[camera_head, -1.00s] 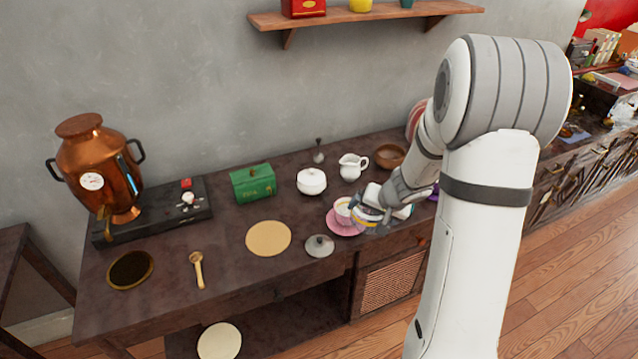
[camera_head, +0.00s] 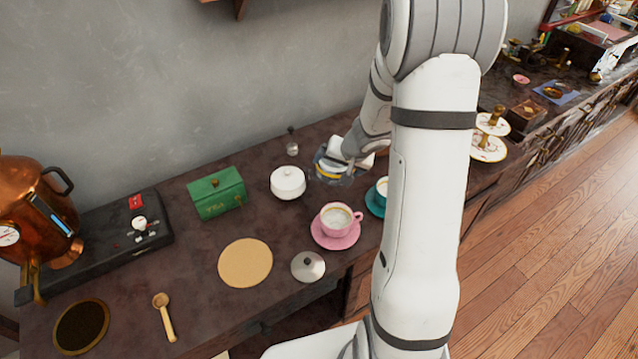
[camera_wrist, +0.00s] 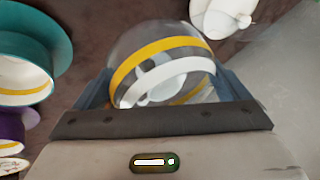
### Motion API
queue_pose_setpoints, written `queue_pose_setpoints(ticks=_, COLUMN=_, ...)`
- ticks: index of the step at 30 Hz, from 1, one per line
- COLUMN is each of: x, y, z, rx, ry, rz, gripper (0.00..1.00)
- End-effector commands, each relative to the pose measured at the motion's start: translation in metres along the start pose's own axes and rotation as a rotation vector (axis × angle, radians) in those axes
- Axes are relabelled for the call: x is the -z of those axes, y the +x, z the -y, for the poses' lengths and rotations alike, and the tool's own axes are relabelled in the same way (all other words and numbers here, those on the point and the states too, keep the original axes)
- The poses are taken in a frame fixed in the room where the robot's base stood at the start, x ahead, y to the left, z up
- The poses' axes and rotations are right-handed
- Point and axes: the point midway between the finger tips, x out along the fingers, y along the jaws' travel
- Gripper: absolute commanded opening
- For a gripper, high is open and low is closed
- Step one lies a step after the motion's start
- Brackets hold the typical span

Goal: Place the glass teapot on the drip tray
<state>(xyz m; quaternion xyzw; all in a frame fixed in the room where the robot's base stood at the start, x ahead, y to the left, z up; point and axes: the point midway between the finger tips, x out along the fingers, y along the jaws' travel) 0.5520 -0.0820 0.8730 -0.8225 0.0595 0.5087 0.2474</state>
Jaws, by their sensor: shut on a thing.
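The glass teapot, clear with a yellow band, is between the fingers of my gripper (camera_wrist: 163,88) in the wrist view, and the gripper is shut on it. In the head view the teapot (camera_head: 328,172) is at the back of the counter, just right of the white lidded pot. My gripper (camera_head: 342,158) and arm partly cover it. I cannot tell how far it is above the counter. A round dark disc with a brass rim, which looks like the drip tray (camera_head: 81,327), lies at the front left of the counter, empty.
A pink cup (camera_head: 336,217) on its saucer, a grey lid (camera_head: 308,266), a round tan mat (camera_head: 245,263), a wooden scoop (camera_head: 164,315), a green tea box (camera_head: 216,192) and a copper urn (camera_head: 30,205) stand around. A teal saucer (camera_wrist: 58,40) is close left in the wrist view.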

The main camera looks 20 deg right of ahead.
Motion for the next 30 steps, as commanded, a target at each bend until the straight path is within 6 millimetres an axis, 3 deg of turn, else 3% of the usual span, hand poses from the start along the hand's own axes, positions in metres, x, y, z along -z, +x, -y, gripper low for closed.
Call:
queue_pose_setpoints(ticks=1, x=-0.006, y=0.014, z=-0.006, rx=0.0, ry=0.003, rz=0.002, gripper=0.63)
queue_pose_setpoints(ticks=14, x=-0.024, y=0.058, z=-0.022, rx=0.0, ry=0.0, rz=0.001, gripper=0.63)
queue_pose_setpoints(ticks=29, x=-0.026, y=0.064, z=-0.024, rx=0.001, ry=-0.004, rz=-0.001, gripper=0.63)
queue_pose_setpoints(ticks=30, x=-0.026, y=0.063, z=-0.023, rx=0.001, ry=-0.003, rz=0.0, gripper=0.98)
